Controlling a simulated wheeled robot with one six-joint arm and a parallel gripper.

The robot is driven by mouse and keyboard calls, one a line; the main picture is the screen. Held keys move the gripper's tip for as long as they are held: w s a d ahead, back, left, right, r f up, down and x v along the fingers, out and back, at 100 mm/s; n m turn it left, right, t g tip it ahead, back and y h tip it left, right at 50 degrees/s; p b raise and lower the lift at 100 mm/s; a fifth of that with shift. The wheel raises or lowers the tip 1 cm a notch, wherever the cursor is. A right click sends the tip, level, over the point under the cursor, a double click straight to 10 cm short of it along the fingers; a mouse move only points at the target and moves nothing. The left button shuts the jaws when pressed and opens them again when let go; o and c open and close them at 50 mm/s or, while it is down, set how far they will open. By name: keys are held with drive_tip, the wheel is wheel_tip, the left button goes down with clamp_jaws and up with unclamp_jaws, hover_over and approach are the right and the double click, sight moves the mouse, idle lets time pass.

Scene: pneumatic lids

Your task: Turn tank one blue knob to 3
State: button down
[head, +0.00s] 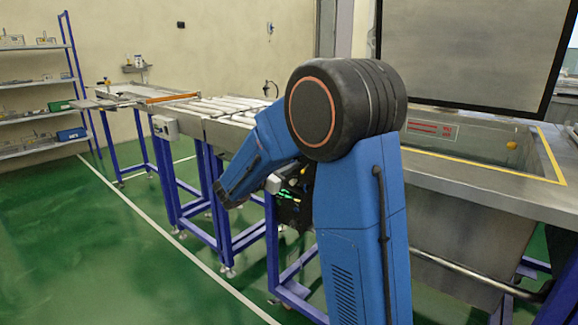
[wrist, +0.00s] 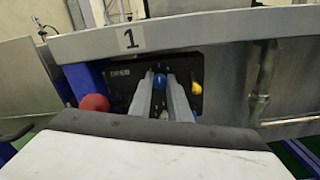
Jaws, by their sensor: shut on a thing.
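Tank one shows in the wrist view as a metal rim with a plate marked "1" (wrist: 130,38). Below the plate is a dark control panel (wrist: 125,88). The blue knob (wrist: 159,81) on this panel sits between the two fingers of my gripper (wrist: 160,84), which is shut on it. The number the knob points to is too small to read. In the head view, the dark panel (head: 291,208) shows partly behind my blue arm, and the blue knob and fingertips are hidden.
A yellow knob (wrist: 196,88) is close right of my fingers, and a red round knob (wrist: 94,102) is to the left. In the head view, a metal tank (head: 480,163) stands right of my arm, and a roller conveyor (head: 215,108) runs away left. Green floor is clear at left.

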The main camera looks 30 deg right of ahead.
drive_tip(key=shift+f, duration=0.15)
drive_tip(key=c, duration=1.7)
unclamp_jaws()
drive_tip(key=shift+a, duration=0.1)
drive_tip(key=shift+o, duration=0.2)
drive_tip(key=v, duration=1.7)
drive_tip(key=shift+a, duration=0.15)
